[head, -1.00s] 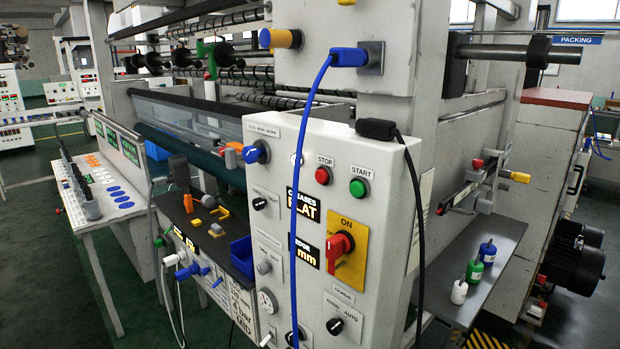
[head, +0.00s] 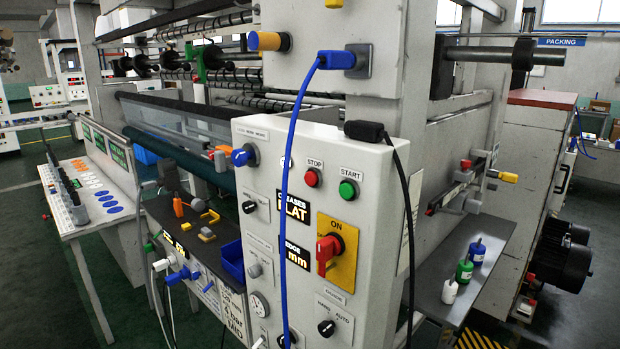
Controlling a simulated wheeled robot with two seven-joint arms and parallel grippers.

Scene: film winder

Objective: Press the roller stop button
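A round red button (head: 312,178) sits under a label reading STOP, on the upper part of the white control panel (head: 376,239). A round green button (head: 348,190) under a START label is to its right. The blue cable hangs just left of the red button and does not cover it. Neither of my grippers shows in the head view.
A blue cable (head: 284,240) and a black cable (head: 411,230) hang across the panel. A red rotary switch (head: 328,252) on a yellow plate is below the buttons. Small bottles stand on a dark side shelf (head: 440,290) at right. A blue bin (head: 233,263) is at left.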

